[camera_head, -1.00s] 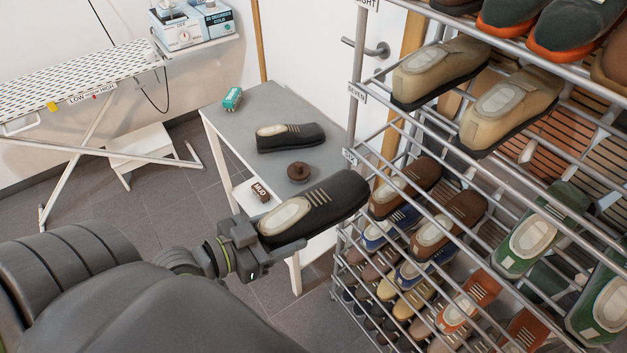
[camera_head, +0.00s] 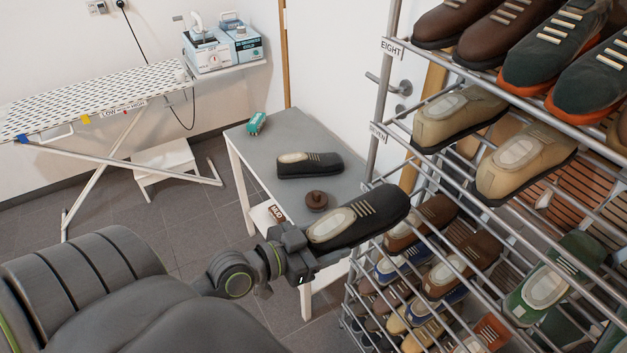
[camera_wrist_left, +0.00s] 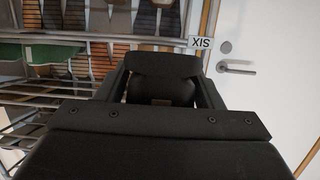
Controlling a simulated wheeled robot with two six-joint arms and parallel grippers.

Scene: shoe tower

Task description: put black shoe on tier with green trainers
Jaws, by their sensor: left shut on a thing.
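My left gripper (camera_head: 303,252) is shut on the heel end of a black shoe (camera_head: 370,216). The shoe is held in the air in front of the rack, toe toward the rack's left side. In the left wrist view a dark form (camera_wrist_left: 163,80) fills the space between the fingers. A green trainer with a pale inside (camera_head: 545,285) lies on a lower tier at the right, behind the bars. Dark green shoes with orange soles (camera_head: 550,50) stand on the tier by the EIGHT label. A second black shoe (camera_head: 310,164) lies on the grey table. My right gripper is out of view.
The metal rack (camera_head: 380,95) fills the right side; its tiers hold tan, brown and blue shoes. An ironing board (camera_head: 90,105) stands at the left.

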